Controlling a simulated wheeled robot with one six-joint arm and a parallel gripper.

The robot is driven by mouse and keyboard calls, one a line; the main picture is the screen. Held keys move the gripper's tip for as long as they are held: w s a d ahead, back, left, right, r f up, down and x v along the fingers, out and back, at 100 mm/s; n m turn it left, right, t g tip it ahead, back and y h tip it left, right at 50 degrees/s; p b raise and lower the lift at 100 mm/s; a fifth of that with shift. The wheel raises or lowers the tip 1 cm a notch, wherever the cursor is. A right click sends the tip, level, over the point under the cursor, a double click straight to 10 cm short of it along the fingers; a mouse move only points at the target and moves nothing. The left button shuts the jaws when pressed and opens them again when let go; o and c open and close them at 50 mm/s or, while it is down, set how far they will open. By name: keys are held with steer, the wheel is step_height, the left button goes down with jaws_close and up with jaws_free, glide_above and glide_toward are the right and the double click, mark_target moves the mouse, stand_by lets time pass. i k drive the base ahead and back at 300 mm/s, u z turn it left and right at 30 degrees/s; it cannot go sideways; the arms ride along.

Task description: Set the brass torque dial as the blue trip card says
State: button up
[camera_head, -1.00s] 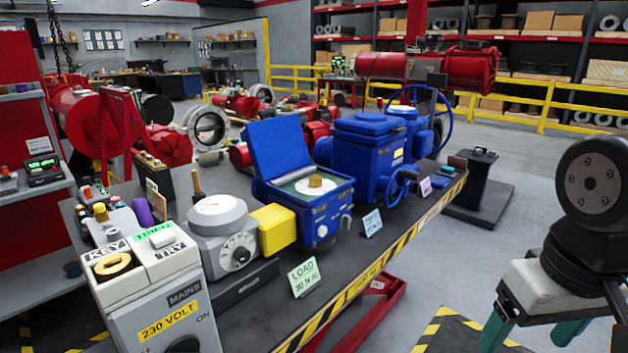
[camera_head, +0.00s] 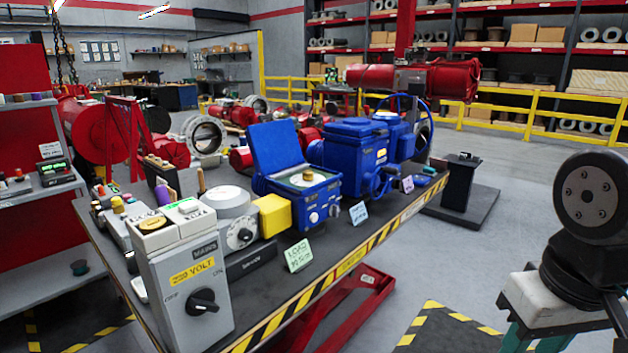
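The brass torque dial (camera_head: 308,175) sits on a pale round scale inside the open blue actuator housing (camera_head: 300,193), its lid raised behind. Its setting is too small to read. The light blue trip card (camera_head: 358,213) stands on the bench in front of the blue actuators; its writing is too small to read. My gripper (camera_head: 534,342) is at the lower right, off the bench and far from the dial. Its teal fingers stand apart with nothing seen between them; their tips are cut off by the frame's lower edge.
The bench (camera_head: 345,255) has a hazard-striped edge. On it stand a grey 230 volt box (camera_head: 192,280), a grey dial unit (camera_head: 232,215) with a yellow block (camera_head: 273,215), a green load card (camera_head: 298,256) and a violet card (camera_head: 407,184). Open floor (camera_head: 400,270) lies to the right.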

mark_target(307, 175)
steer(key=u, duration=0.45)
steer(key=i, duration=1.05)
steer(key=z, duration=0.1)
